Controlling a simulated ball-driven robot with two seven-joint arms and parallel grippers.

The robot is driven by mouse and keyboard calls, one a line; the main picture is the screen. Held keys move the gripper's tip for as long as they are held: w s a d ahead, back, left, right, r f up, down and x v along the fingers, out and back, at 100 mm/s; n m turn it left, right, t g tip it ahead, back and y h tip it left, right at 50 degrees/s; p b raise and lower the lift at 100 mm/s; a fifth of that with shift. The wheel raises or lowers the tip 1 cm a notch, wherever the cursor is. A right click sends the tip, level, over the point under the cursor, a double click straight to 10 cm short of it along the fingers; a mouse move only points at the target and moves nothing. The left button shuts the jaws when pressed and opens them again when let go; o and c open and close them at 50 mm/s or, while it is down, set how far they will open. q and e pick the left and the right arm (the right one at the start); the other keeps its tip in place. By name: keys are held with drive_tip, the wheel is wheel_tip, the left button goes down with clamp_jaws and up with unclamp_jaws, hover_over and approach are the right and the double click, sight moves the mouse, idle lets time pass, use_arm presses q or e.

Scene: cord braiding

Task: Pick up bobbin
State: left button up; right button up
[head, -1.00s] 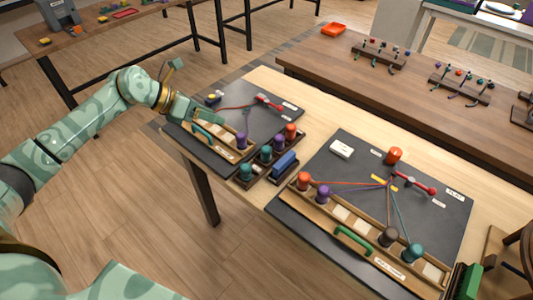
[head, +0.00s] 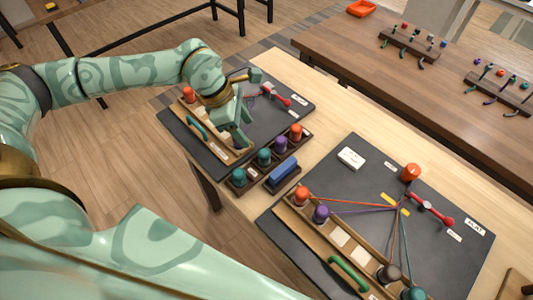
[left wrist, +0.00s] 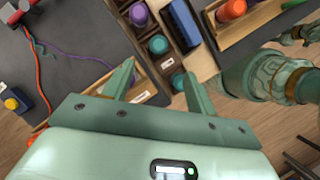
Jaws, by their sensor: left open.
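My left gripper (head: 240,138) is open over the near right end of the left board's wooden rail. In the left wrist view its two fingers (left wrist: 158,72) point down, apart. A purple cord (left wrist: 75,52) runs to the left finger, where a purple bobbin (left wrist: 134,79) is mostly hidden. An orange bobbin (head: 188,94) stands at the rail's far end. The dark rack beside the board holds teal bobbins (head: 264,156), a purple bobbin (head: 280,145) and an orange bobbin (head: 295,132). My right arm (left wrist: 265,78) appears at the right of the wrist view; its jaws are unclear.
A blue block (head: 284,172) lies beside the rack. The right board (head: 390,150) bears a rail with several corded bobbins, a white block (head: 351,157) and a red-ended bar (head: 430,208). A green handle (head: 197,128) sits on the left rail. A brown table (head: 400,80) stands behind.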

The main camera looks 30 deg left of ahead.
use_arm(q)
hover_over(264, 152)
drive_tip(key=s+a, duration=0.1)
drive_tip(key=a, duration=0.1)
wheel_tip(264, 152, down, 6)
drive_tip(key=shift+a+r+b, duration=0.1)
drive_tip(key=shift+r+b, duration=0.05)
drive_tip(key=shift+b, duration=0.3)
drive_tip(key=shift+d+f, duration=0.2)
drive_tip(key=shift+f, duration=0.25)
drive_tip(key=b+x, duration=0.1)
drive_tip(key=x, duration=0.4)
drive_tip(key=shift+w+d+f, duration=0.1)
use_arm(e)
drive_tip(key=shift+a+f, duration=0.2)
drive_tip(key=shift+f, duration=1.05)
use_arm(q)
drive_tip(key=c, duration=1.1)
use_arm(e)
drive_tip(key=shift+d, duration=0.1)
